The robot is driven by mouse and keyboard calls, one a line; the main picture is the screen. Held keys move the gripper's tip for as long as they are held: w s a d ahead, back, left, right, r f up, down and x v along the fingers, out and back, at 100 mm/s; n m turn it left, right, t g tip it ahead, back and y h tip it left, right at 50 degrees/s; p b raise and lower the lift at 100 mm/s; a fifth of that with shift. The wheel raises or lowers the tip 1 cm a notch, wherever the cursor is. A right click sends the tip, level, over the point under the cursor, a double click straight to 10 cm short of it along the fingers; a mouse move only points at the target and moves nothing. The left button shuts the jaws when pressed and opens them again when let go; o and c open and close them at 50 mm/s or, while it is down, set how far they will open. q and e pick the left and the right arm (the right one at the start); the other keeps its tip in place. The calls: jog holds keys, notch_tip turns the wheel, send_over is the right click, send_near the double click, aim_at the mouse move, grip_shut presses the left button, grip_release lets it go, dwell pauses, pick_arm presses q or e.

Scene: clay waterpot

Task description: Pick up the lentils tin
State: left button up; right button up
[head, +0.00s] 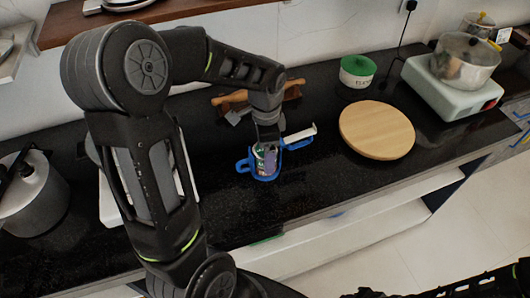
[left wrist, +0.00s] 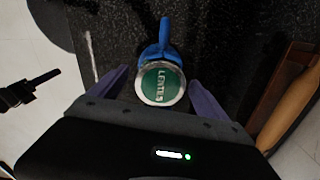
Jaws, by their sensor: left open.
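The lentils tin (head: 259,153) stands on the dark counter, partly hidden by my left gripper. In the left wrist view its round green lid (left wrist: 162,84), lettered in white, faces the camera. A blue piece with a loop on its left side (head: 243,166) shows around the tin in the head view; a blue part (left wrist: 160,42) also shows beside the lid in the wrist view. My left gripper (head: 268,158) points down at the tin, its purple fingers open on either side of the lid. Contact cannot be told. A dark part of my right arm (head: 440,287) shows at the lower right.
A wooden board (head: 377,130) lies right of the tin. A green-lidded canister (head: 357,71) and a rolling pin (head: 290,87) are behind. A steel pot (head: 464,60) sits on a cooker at right, a kettle (head: 32,194) at left. The counter's front edge is close.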

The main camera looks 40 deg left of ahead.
dwell(0.3)
pick_arm(q)
jog(key=c, duration=1.8)
jog(key=shift+r, duration=0.1)
notch_tip(320, 180, up, 10)
jog(key=shift+f+b, duration=0.1)
jog(key=shift+b, duration=0.25)
